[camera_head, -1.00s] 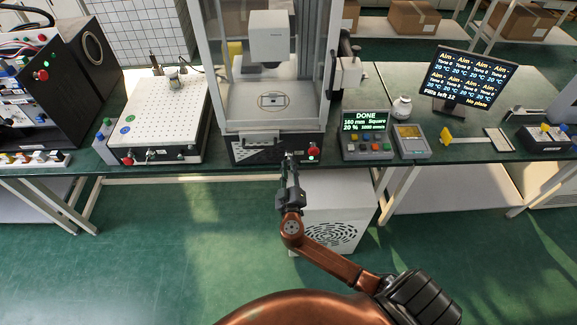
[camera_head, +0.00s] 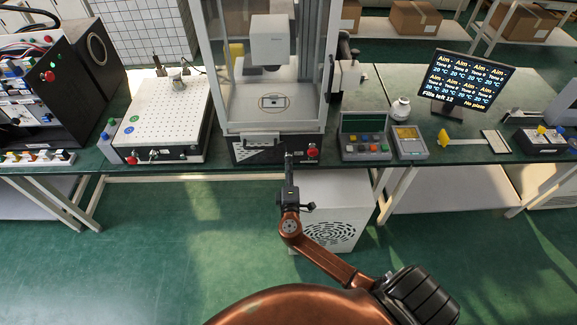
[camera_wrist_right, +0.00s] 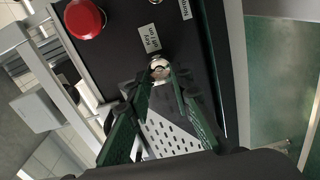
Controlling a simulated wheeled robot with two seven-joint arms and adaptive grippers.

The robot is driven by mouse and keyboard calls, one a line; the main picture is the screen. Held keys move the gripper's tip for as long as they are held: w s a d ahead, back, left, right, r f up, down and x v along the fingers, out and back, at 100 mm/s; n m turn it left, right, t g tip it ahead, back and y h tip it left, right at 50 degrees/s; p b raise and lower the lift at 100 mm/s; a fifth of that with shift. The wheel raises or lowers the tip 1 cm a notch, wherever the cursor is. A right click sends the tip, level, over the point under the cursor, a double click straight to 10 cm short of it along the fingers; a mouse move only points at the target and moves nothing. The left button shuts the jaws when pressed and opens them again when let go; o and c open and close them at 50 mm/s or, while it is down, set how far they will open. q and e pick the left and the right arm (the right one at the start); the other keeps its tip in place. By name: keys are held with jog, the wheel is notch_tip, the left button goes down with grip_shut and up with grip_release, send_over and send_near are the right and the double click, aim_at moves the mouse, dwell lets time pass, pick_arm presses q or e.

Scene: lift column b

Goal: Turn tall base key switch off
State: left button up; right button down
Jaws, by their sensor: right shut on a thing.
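The tall base (camera_head: 262,150) is a dark box under the glass-walled machine in the middle of the bench. Its key switch (camera_wrist_right: 160,68) is a small round silver part on the dark panel, beside a white label reading "Key" in the right wrist view. My right gripper (camera_head: 289,158) reaches up to the base's front face from below. In the right wrist view its green-padded fingers (camera_wrist_right: 166,88) close in on the key at the switch, shut on it. The fingertips partly cover the key, so its exact angle is hard to tell. My left gripper is not in view.
A red button (camera_wrist_right: 85,18) sits close to the key switch; it also shows in the head view (camera_head: 312,151). A grey control box (camera_head: 365,148) with a dark screen stands to the right. A perforated white plate unit (camera_head: 165,118) stands to the left.

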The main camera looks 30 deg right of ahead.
jog(key=shift+a+n, duration=0.1)
jog(key=shift+n, duration=0.4)
jog(key=c, duration=1.7)
grip_release()
jog(key=v, duration=1.2)
jog(key=shift+s, duration=0.1)
jog(key=shift+f, duration=0.1)
